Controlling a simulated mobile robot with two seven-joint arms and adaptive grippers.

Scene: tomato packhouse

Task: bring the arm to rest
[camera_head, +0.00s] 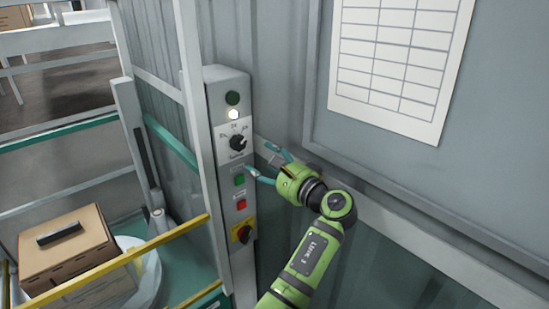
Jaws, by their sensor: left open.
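My left gripper (260,160) is at the end of my green arm, which comes up from the bottom middle. Its two teal fingers are spread apart with nothing seen between them. They point left at the grey control box (231,188). The lower fingertip is close to the box, right of its green button (239,180); I cannot tell whether it touches. The black rotary knob (237,143) is left of the upper finger. My right gripper is not in view.
The box also carries a lit white lamp (234,114), a red button (242,204) and a yellow-plated switch (243,233). A paper chart (396,60) hangs on the grey wall. Yellow rails (110,264) and a cardboard box (66,249) are at lower left.

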